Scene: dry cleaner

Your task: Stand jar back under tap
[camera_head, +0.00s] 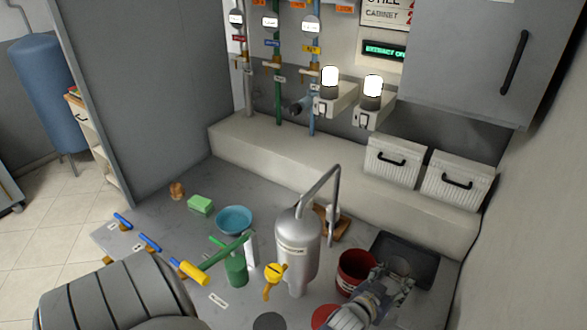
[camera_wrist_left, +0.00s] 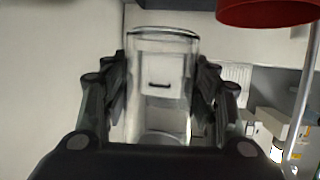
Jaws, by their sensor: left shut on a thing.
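My left gripper (camera_head: 398,280) is low at the right of the grey bench in the head view, over a dark tray (camera_head: 425,253). In the left wrist view it is shut on a clear glass jar (camera_wrist_left: 160,65), with one finger on each side of the glass. The jar looks empty and roughly upright in that view; it is hard to make out in the head view. A yellow tap (camera_head: 273,273) is on the front of a silver tank (camera_head: 299,250), left of the gripper. My right gripper is not in view.
A red bucket (camera_head: 354,270) stands between the tank and my left gripper. A dark disc (camera_head: 269,321) and a red disc (camera_head: 325,316) lie at the front. A blue bowl (camera_head: 234,219), green sponge (camera_head: 200,204) and green can (camera_head: 236,271) are left of the tank.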

